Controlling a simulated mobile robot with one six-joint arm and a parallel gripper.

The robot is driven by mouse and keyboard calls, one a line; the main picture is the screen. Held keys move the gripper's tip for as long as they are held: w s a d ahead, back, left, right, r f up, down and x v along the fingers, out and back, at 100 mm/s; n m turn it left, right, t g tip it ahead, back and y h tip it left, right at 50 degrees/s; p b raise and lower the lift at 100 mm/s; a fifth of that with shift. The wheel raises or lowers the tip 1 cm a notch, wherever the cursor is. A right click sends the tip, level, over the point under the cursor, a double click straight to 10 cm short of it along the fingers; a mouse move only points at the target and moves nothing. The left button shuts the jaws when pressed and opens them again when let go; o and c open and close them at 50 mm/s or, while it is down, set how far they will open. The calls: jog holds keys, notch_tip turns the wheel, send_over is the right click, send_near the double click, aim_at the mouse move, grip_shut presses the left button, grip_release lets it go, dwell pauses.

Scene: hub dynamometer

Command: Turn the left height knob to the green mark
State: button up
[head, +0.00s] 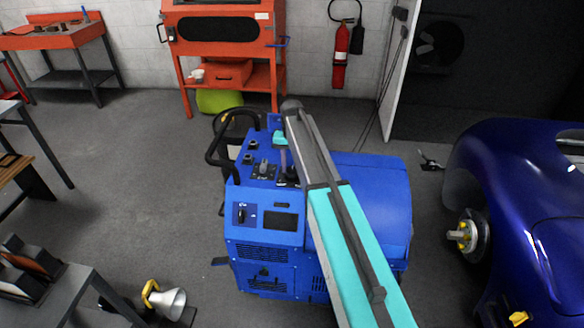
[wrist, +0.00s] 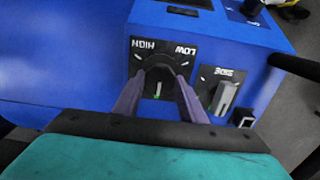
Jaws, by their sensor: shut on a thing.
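In the wrist view, a dark round knob (wrist: 158,70) sits on a black plate (wrist: 140,50) marked HIGH and LOW, which reads upside down. My gripper (wrist: 158,80) has one finger on each side of the knob and is shut on it. A pale pointer line (wrist: 157,88) shows between the fingers, with a small green spot close to its near end. I cannot tell whether they line up exactly. In the head view, my gripper (head: 282,158) reaches down to the top panel of the blue machine (head: 264,222); the knob there is hard to make out.
A grey switch (wrist: 222,98) on another labelled plate stands close to the right finger. A black handle (head: 222,140) rises at the machine's left. A blue car body (head: 520,190) stands to the right.

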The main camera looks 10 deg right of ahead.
aim_at(292, 170)
jog(key=o, duration=1.1)
jog(key=shift+c, duration=0.2)
jog(key=shift+r, duration=0.15)
notch_tip(292, 170, up, 14)
jog(key=b, duration=0.3)
jog(key=shift+f, duration=0.2)
jog(key=shift+s+f, duration=0.1)
